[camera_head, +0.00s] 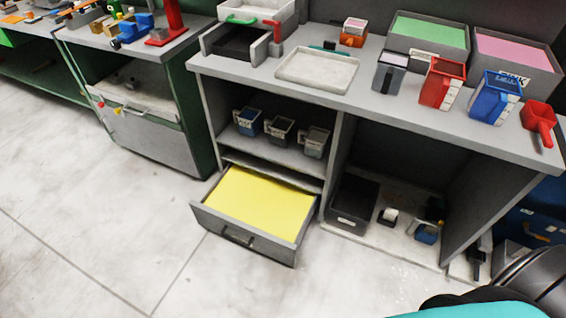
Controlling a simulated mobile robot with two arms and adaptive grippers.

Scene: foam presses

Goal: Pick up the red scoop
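The red scoop (540,119) lies on the grey bench top at its far right end. Its handle points down toward the bench's front edge. Nothing is touching it from above, and it is in plain sight. Neither of my grippers shows in the head view. A dark rounded part and a teal part at the bottom right corner look like my own body, with no fingers visible.
On the bench (425,117), a blue jug (488,98) stands left of the scoop, then a red jug (438,85) and a grey jug (388,75). A pink-filled bin (518,76) stands behind. An open drawer (238,238) with a yellow bottom juts out below. The floor ahead is clear.

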